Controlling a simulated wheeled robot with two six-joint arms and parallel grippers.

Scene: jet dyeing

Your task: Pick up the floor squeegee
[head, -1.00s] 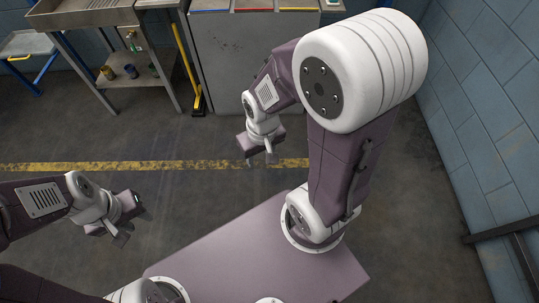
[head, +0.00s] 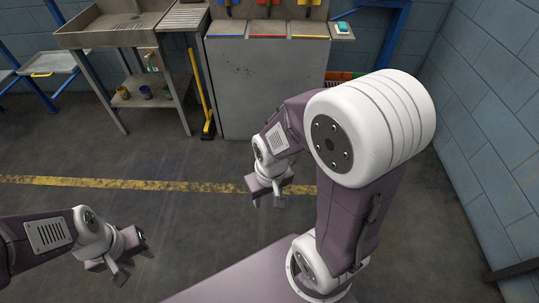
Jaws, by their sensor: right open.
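The floor squeegee (head: 204,95) has a yellow handle and a dark foot on the floor. It stands nearly upright in the gap between the steel sink bench and the grey cabinet. My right gripper (head: 268,202) is open and empty, in front of the cabinet and to the right of the squeegee, apart from it. My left gripper (head: 136,266) is at the lower left, with its fingers apart and nothing between them, well away from the squeegee.
The steel sink bench (head: 117,37) with jars on its lower shelf (head: 135,101) stands left of the squeegee. The grey cabinet (head: 262,85) stands right of it. A blue-framed trolley (head: 45,66) is far left. The floor before the squeegee, crossed by a yellow line (head: 130,183), is clear.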

